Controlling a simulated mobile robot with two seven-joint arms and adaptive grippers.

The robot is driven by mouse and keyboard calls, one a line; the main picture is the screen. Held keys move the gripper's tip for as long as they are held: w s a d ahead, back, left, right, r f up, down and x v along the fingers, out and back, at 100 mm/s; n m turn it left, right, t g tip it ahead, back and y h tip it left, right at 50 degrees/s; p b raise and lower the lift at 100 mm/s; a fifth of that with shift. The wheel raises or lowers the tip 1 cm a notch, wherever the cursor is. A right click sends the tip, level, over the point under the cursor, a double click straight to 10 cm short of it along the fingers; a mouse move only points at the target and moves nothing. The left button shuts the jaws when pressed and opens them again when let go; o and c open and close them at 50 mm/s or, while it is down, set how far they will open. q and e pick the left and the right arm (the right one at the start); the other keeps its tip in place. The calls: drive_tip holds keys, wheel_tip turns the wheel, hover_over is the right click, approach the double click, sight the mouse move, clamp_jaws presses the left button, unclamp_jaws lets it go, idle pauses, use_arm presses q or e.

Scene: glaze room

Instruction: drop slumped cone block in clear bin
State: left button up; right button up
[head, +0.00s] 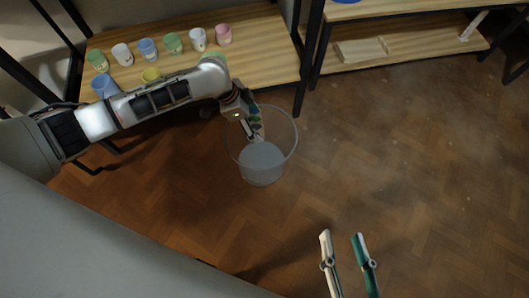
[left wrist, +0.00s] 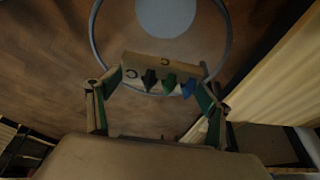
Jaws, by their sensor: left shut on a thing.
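The cone block (left wrist: 148,63) is a pale beige bar with dark, green and blue cones bent over along one side. My left gripper (left wrist: 155,85) is shut on it, one finger at each end. In the head view, my left gripper (head: 252,130) points down at the mouth of the clear bin (head: 289,150), and the block is mostly hidden by the gripper. The bin is a see-through round tub standing on the floor. Its round rim (left wrist: 229,48) shows beyond the block in the left wrist view. My right gripper (head: 342,238) is open and empty, low in the head view.
A wooden shelf table (head: 265,55) behind the bin carries several coloured cups, including a pink cup (head: 224,34) and a yellow cup (head: 151,76). Another wooden shelf (head: 425,42) stands at the back right. The parquet floor right of the bin is clear.

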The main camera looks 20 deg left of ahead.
use_arm(q)
drive_tip(key=o, duration=1.2)
drive_tip(key=shift+o, duration=0.2)
drive_tip(key=v, duration=1.2)
drive_tip(key=shift+r, duration=0.1)
